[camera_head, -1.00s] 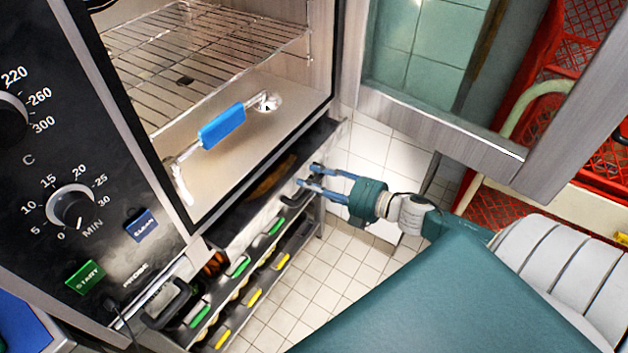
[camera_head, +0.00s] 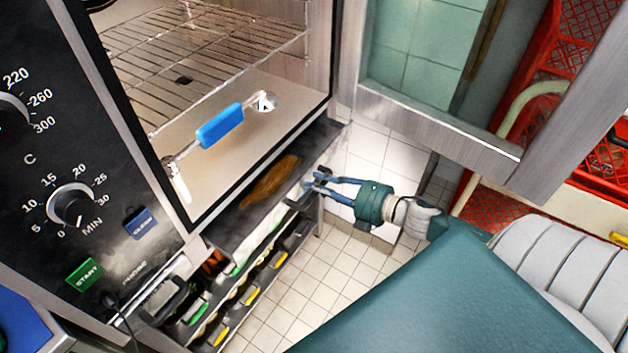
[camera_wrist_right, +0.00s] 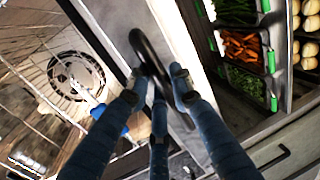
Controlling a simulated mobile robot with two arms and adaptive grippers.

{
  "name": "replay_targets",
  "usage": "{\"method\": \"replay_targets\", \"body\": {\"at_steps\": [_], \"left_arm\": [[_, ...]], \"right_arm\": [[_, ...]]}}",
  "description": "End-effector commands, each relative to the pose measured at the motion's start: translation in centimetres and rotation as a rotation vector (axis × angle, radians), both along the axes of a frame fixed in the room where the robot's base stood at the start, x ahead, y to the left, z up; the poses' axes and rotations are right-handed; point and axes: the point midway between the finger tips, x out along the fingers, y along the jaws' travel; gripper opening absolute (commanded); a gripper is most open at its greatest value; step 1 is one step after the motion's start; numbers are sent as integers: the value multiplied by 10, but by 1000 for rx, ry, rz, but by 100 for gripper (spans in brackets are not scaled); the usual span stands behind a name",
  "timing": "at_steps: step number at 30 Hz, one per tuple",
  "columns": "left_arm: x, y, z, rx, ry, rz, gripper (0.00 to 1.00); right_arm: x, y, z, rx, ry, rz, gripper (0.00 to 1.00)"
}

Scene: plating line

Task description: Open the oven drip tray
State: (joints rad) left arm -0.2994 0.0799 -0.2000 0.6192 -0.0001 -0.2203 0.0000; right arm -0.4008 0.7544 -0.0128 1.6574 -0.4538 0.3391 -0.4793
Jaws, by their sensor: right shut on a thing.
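The oven drip tray (camera_head: 228,230) is a dark shallow drawer under the oven chamber, drawn partly out, with a brown stain (camera_head: 270,181) on its floor. My right gripper (camera_head: 312,185) is shut on the dark handle of the drip tray at its front. The handle also shows in the right wrist view (camera_wrist_right: 148,52), between my blue fingers (camera_wrist_right: 160,82). My left gripper is not in view.
The oven door (camera_head: 440,130) stands open at the right. A blue-gripped bar (camera_head: 220,126) lies in the oven chamber below a wire rack (camera_head: 200,50). Below the tray is a rack of food containers (camera_head: 250,294). Red crates (camera_head: 590,130) stand at the far right.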

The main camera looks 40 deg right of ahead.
Motion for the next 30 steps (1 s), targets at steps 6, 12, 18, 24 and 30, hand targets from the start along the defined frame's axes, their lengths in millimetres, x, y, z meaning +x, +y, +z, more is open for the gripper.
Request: {"method": "replay_targets", "body": {"at_steps": [6, 12, 18, 24, 30], "left_arm": [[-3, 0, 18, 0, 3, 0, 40], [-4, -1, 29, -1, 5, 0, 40], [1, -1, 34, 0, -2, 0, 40], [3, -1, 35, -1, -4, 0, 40], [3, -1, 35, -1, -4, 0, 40]], "right_arm": [[-48, -19, -2, 1, 14, -4, 0], [-89, -37, -2, -1, 11, -4, 0], [-114, -47, -2, -2, 9, -2, 0], [-121, -49, -3, -2, 7, 0, 0], [-121, -49, -3, -1, 6, 0, 0]]}}
